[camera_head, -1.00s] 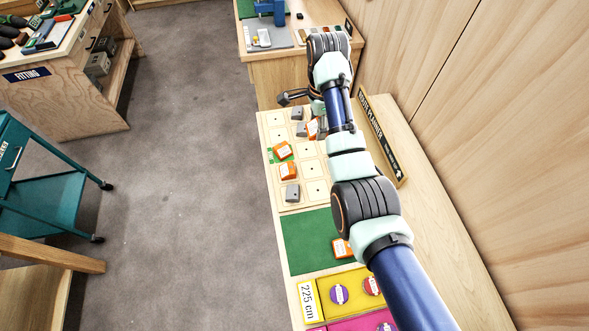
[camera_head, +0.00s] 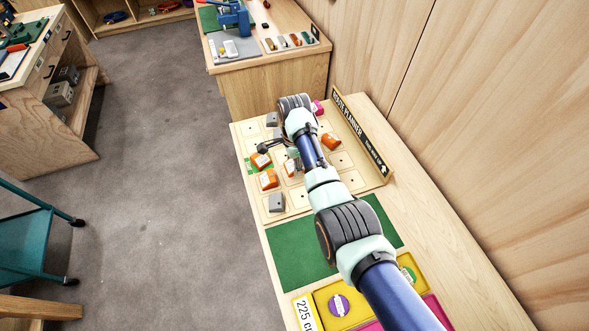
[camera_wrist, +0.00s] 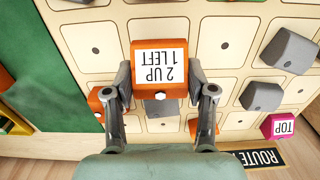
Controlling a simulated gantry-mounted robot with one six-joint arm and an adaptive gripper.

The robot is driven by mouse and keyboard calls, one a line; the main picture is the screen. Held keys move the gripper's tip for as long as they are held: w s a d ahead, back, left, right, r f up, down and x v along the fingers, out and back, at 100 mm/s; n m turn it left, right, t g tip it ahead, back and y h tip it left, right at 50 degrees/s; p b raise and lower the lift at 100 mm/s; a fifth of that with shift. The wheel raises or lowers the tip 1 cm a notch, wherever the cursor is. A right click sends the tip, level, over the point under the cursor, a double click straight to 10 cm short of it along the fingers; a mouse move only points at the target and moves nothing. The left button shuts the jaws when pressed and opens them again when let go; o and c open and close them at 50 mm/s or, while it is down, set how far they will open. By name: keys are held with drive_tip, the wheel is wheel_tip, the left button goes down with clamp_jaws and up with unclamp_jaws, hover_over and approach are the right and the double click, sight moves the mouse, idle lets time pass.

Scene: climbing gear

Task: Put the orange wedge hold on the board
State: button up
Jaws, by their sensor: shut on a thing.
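My gripper (camera_wrist: 160,97) is shut on an orange wedge hold (camera_wrist: 138,85), one finger on each side. Its white label reads "2 UP 1 LEFT", upside down in the wrist view. In the head view the held hold (camera_head: 291,165) is partly hidden by my arm. The pale board (camera_head: 348,160), with square cells and a dark dot in each, lies under my gripper. The hold appears over the board; I cannot tell whether it touches.
Grey holds stand on the board, one at the near left (camera_head: 276,202), others right of my gripper in the wrist view (camera_wrist: 260,97). A pink "TOP" hold (camera_wrist: 280,127) is near the sign (camera_head: 360,138). A green mat (camera_head: 300,255) and yellow tray (camera_head: 325,292) lie nearer.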

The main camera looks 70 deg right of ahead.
drive_tip(key=shift+f+b, duration=0.3)
drive_tip(key=shift+f, duration=1.25)
drive_tip(key=shift+f, duration=0.25)
drive_tip(key=o, duration=1.2)
drive_tip(key=shift+c, duration=0.2)
drive_tip(key=shift+r, duration=0.1)
wheel_tip(320, 180, up, 12)
drive_tip(key=p, duration=0.3)
drive_tip(key=shift+r, duration=0.15)
